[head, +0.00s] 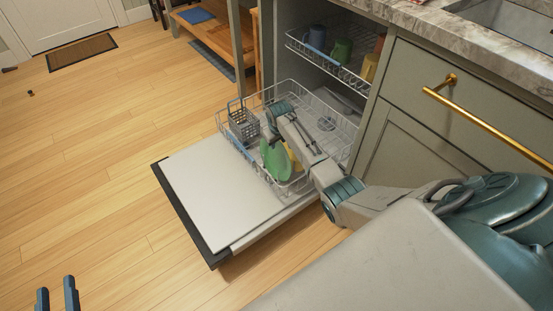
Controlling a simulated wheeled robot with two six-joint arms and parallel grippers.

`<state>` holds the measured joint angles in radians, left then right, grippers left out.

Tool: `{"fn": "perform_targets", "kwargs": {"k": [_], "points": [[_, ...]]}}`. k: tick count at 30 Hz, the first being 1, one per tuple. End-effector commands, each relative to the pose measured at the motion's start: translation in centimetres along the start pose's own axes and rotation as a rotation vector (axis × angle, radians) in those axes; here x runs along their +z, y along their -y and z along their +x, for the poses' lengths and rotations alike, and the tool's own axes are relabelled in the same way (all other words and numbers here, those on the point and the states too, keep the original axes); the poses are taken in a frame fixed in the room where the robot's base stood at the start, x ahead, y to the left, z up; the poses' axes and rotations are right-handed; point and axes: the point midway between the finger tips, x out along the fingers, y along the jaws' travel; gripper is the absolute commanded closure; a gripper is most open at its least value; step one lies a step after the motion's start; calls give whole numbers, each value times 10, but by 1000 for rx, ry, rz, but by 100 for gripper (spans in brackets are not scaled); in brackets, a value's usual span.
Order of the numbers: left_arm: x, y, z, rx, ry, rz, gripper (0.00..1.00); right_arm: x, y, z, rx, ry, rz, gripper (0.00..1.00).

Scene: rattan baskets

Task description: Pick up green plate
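The green plate (276,160) stands on edge, tilted, in the pulled-out lower rack of the open dishwasher in the head view. A yellow dish (294,159) is just behind it to the right. My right arm comes in from the right and reaches over the rack. My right gripper (270,139) points down near the top of the green plate. Its fingers are small and partly hidden, so I cannot tell whether they touch the plate or are closed. My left gripper (56,289) is at the bottom left, far from the plate, with its two blue-tipped fingers apart and nothing between them.
The dishwasher door (205,195) lies open over the wooden floor. A grey cutlery basket (244,124) sits at the rack's left. The upper rack (330,65) holds several mugs. A counter with a gold-handled drawer (480,85) stands at right. The floor at left is mostly clear.

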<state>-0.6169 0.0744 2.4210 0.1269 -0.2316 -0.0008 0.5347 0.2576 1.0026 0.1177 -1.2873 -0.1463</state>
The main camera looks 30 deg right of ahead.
Motion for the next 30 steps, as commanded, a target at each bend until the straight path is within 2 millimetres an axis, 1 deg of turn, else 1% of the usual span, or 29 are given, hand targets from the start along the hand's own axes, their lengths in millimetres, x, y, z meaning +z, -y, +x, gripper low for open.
{"fn": "perform_targets", "kwargs": {"k": [6, 7, 12, 30], "points": [[-1, 0, 0, 0, -5, 1, 64, 0, 0, 0, 0, -1, 0, 66], [-1, 0, 0, 0, -5, 1, 64, 0, 0, 0, 0, -1, 0, 68], [-1, 0, 0, 0, -4, 1, 64, 0, 0, 0, 0, 0, 0, 100], [-1, 0, 0, 0, -3, 0, 64, 0, 0, 0, 0, 0, 1, 100]]}}
